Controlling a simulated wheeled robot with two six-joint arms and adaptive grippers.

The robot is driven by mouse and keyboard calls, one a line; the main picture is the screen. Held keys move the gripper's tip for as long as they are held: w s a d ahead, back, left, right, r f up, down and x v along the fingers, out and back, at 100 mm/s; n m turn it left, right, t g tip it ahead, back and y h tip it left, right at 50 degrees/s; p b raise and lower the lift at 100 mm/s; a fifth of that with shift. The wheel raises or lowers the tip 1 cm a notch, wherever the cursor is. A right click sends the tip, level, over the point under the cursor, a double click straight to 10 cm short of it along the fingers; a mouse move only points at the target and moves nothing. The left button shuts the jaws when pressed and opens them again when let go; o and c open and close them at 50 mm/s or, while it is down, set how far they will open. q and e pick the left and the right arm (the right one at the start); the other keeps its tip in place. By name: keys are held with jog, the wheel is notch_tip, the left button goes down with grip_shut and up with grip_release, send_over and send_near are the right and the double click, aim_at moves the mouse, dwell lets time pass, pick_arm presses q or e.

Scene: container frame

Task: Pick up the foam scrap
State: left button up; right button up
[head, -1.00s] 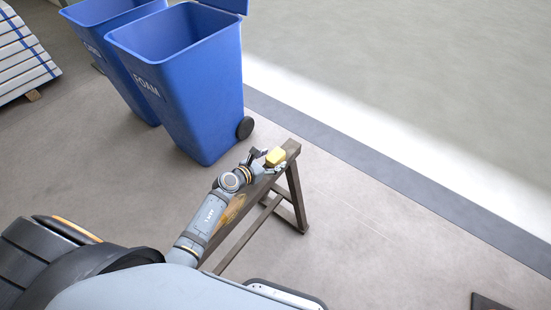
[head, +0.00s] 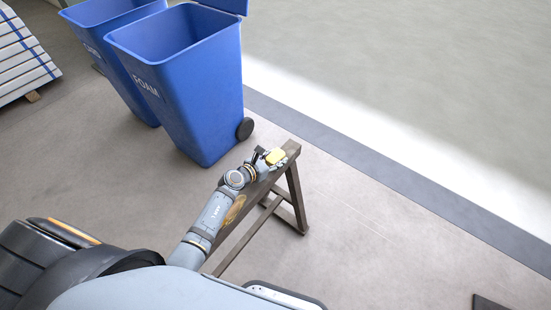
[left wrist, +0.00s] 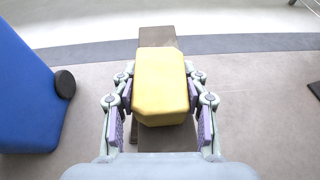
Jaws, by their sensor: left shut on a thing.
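The foam scrap (head: 277,156) is a small yellow block with cut corners. It is over the far end of a wooden sawhorse (head: 291,150). My left gripper (head: 270,158) is shut on it. In the left wrist view the foam scrap (left wrist: 160,85) sits between the two fingers, with a purple pad against each side. The sawhorse beam (left wrist: 157,37) shows beyond and below it. I cannot tell whether the scrap still touches the beam. My right gripper is in neither view.
A blue bin marked FOAM (head: 190,90) stands open just beyond the sawhorse, left of the gripper. A second blue bin (head: 105,50) stands behind it to the left. Stacked boards (head: 22,62) lie at the far left.

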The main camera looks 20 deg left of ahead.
aim_at(276, 155)
pick_arm(q)
notch_tip(276, 155, up, 3)
jog(key=shift+r+p, duration=0.1)
jog(key=shift+p, duration=0.75)
jog(key=s+a+r+p, duration=0.3)
jog(key=s+a+r, duration=0.5)
jog(key=s, duration=0.3)
jog(key=shift+s+r+p, duration=0.25)
jog(key=shift+r+p, duration=0.05)
jog(key=shift+r, duration=0.6)
